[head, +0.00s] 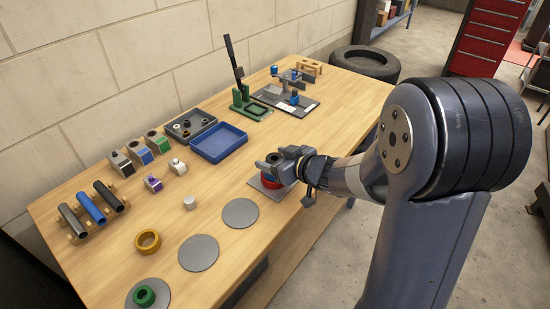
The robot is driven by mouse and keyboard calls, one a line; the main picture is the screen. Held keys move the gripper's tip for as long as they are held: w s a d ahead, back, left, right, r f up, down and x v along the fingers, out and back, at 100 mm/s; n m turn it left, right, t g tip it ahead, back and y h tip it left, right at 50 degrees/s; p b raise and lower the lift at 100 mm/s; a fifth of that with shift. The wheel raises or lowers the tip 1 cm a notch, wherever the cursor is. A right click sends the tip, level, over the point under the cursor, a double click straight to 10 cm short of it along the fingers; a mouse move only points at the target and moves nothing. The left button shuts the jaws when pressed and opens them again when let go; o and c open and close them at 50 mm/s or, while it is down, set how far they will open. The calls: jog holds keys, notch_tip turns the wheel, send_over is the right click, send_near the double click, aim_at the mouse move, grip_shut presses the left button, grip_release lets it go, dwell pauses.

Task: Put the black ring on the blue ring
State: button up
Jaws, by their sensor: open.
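My gripper (268,164) is at the right-front part of the table, directly over a small stack on a square grey plate (257,186). The gripper is open, with its fingers around or just above the top of the stack. A red ring (287,173) shows below the fingers, and a bit of a blue ring (270,184) shows lower down. A dark patch lies between the fingers; I cannot tell whether it is the black ring or part of the gripper. The gripper hides much of the stack.
A yellow ring (148,241) lies on the table. A green ring (145,296) sits on a grey disc. Two bare grey discs (198,253) (240,213) and a white cylinder (190,202) lie left of my gripper. A blue tray (219,143) and a green press (250,104) stand behind.

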jog(key=shift+r, duration=0.25)
jog(key=p+v, duration=0.2)
jog(key=v, duration=1)
jog(key=shift+f, duration=0.1)
jog(key=b+x, duration=0.2)
jog(key=x, duration=1)
jog(key=shift+s+f, duration=0.1)
jog(key=shift+r+p, duration=0.55)
jog(key=shift+r, duration=0.75)
jog(key=shift+f, duration=0.1)
